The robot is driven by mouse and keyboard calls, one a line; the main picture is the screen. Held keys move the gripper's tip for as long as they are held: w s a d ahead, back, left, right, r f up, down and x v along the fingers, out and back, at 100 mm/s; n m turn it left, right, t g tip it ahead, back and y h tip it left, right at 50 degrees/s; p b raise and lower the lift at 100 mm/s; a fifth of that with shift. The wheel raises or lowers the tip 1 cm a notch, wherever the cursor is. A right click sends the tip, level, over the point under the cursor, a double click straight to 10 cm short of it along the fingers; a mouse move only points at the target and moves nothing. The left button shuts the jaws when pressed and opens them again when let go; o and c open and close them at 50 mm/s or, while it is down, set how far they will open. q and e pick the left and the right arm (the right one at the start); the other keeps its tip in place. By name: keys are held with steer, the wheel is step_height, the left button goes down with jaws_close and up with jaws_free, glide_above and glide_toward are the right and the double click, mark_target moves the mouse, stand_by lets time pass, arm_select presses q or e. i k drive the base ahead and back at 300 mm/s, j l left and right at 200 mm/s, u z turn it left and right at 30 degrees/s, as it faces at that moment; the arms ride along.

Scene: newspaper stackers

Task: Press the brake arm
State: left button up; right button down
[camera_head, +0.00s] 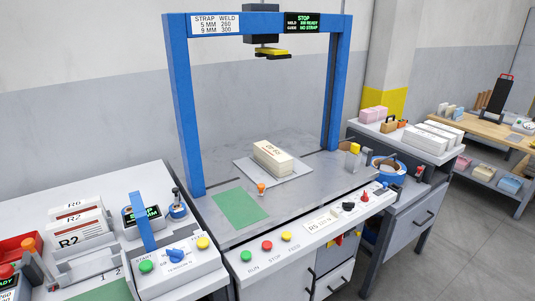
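No part is labelled as the brake arm, and I cannot tell for sure which one it is. A blue strap reel (388,168) sits at the right end of the strapping machine, with a small red-topped part (419,171) beside it. A yellow-topped post (355,149) stands at the right edge of the machine's table. A blue upright lever (143,221) rises from the control box on the left bench. Neither of my grippers is in view.
A blue arch frame (183,110) stands over the grey table, with a newspaper bundle (273,156) on a pale sheet under it. Green, red and yellow buttons (267,245) line the front panel. Side benches hold boxes and papers. Floor (470,240) is free at right.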

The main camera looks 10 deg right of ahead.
mark_target(420, 169)
steer(key=z, duration=1.5)
steer(key=i+u, duration=0.1)
steer(key=i, duration=0.5)
steer(key=i+l, duration=0.1)
steer(key=i, duration=0.5)
steer(key=i+l+u, duration=0.25)
steer(key=u, duration=0.15)
steer(key=i+l+u, duration=0.15)
steer(key=l+u, duration=0.25)
